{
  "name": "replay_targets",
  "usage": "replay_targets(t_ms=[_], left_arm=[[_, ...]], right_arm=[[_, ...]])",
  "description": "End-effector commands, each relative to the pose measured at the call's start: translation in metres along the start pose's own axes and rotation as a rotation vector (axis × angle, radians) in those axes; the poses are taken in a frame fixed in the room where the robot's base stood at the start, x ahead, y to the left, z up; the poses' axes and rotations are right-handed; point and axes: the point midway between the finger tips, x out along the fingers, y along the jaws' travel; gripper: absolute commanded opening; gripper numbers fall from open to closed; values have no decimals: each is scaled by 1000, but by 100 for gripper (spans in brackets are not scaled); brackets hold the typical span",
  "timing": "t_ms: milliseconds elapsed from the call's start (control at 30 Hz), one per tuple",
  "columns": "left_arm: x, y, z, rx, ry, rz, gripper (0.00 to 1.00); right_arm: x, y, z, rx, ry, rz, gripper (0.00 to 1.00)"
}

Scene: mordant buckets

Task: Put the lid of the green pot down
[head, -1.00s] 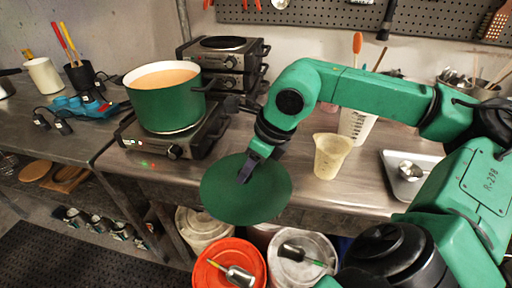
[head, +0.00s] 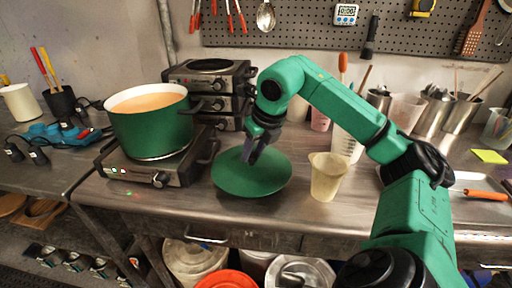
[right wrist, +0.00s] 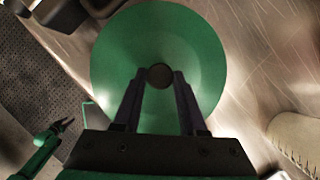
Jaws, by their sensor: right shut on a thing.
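The green lid (head: 262,182) is a round disc over the steel worktop, between the hot plate and the beaker. My right gripper (head: 252,152) is above it and shut on its knob. In the right wrist view the lid (right wrist: 205,55) is below the fingers, with the dark round knob (right wrist: 160,76) between the fingertips. I cannot tell whether the lid touches the worktop. The green pot (head: 150,132) stands uncovered on a hot plate (head: 160,172), with orange liquid inside. My left gripper (right wrist: 62,126) shows small at the left of the right wrist view, away from the lid; its jaws are unclear.
A cloudy plastic beaker (head: 327,178) stands just right of the lid. Stacked hot plates (head: 212,80) are behind it. The worktop's front edge (head: 270,228) is close, with buckets (head: 195,262) below. Some bare worktop lies between lid and beaker.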

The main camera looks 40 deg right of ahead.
Motion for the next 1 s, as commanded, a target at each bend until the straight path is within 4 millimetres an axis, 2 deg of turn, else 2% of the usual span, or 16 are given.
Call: replay_targets(t_ms=[100, 367, 433, 533, 867, 900, 933, 967, 1000], left_arm=[[-13, 0, -1, 0, 0, 0, 50], [-26, 0, -3, 1, 1, 0, 50], [-17, 0, -2, 1, 1, 0, 50], [-12, 0, -2, 2, 1, 1, 50], [-11, 1, -2, 3, 1, 1, 50], [-12, 1, -2, 3, 1, 1, 50], [-12, 1, -2, 3, 1, 1, 50], [-12, 1, -2, 3, 1, 1, 50], [-12, 1, -2, 3, 1, 1, 50]], right_arm=[[2, -15, 18, 3, -2, 4, 0], [12, -40, 40, 3, -3, 3, 0], [31, -43, 33, -2, 4, -2, 0], [48, -43, 25, -2, 4, -2, 0], [51, -42, 25, -1, -2, 0, 0], [51, -42, 25, -1, 0, 0, 52], [50, -42, 25, -1, 0, 0, 64], [50, -42, 25, -1, 0, 0, 71], [50, -42, 25, -1, 0, 0, 71]])
